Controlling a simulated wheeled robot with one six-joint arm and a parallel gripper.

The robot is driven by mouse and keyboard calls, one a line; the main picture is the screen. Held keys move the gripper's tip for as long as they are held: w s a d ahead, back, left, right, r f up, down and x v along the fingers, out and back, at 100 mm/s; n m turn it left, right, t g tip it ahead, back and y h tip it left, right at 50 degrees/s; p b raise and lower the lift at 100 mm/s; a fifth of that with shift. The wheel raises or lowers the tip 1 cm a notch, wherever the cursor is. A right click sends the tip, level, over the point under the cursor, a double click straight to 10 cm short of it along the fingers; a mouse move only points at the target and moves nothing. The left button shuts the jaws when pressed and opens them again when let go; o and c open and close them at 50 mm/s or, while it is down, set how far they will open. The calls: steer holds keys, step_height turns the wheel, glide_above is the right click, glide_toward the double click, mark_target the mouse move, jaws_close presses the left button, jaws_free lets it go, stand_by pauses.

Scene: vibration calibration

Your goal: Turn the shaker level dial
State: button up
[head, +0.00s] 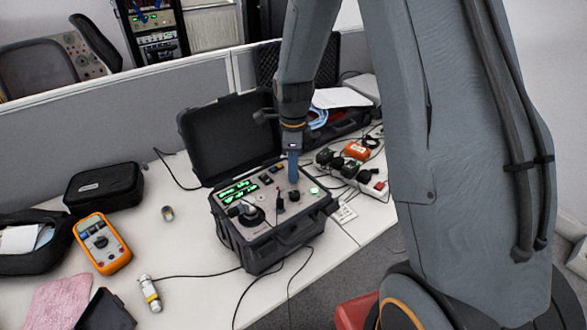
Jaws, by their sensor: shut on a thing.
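A black case (272,252) stands open on the table, its lid (225,135) tilted back. My gripper (293,178) reaches straight down from above to the panel's right part. Its blue fingers are shut on a small black knob, which I take to be the shaker level dial (294,195). The fingers hide part of the knob, and any markings are too small to read.
Cables cross the table front. A power strip (374,186) with plugs lies to the right. A grey partition (120,110) stands behind.

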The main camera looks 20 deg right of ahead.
steer(key=shift+w+r, duration=0.1)
stand_by(0.3)
steer(key=o, duration=0.8)
steer(key=shift+r+b, duration=1.1)
steer(key=shift+r, duration=2.8)
steer(key=shift+s+f+n+t+b, duration=0.25)
steer(key=shift+s+f+n+b, duration=0.15)
steer(key=shift+s+n, duration=2.9)
steer(key=shift+s+f+n+t+b, duration=0.25)
steer(key=shift+s+f+n, duration=0.2)
steer(key=shift+s+n, duration=2.85)
steer(key=shift+s+f+n+t+b, duration=0.3)
steer(key=shift+s+n, duration=1.9)
steer(key=shift+n, duration=2.2)
